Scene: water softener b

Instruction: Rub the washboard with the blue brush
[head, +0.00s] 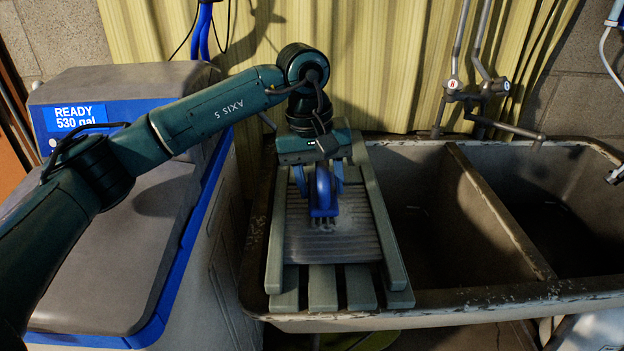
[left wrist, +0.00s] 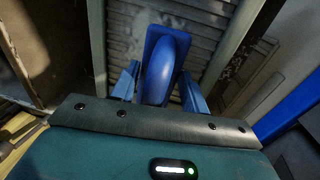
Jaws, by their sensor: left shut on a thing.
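The washboard (head: 335,248), a ribbed grey panel in a green-grey wooden frame, lies across the left part of the sink. The blue brush (head: 323,192) is on the ribbed panel near its middle, with a light smear around its lower end. My left gripper (head: 322,175) is above the board, shut on the brush's handle. In the left wrist view the brush (left wrist: 166,62) shows between the two blue fingers, over the ribbed washboard (left wrist: 210,25). Its bristles are hidden there.
A double-basin sink (head: 500,296) extends to the right, with two open basins. A faucet (head: 500,110) stands behind it. A water softener (head: 120,250) with a blue-edged lid stands at the left, under my left arm. A yellow-green curtain (head: 370,60) hangs behind.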

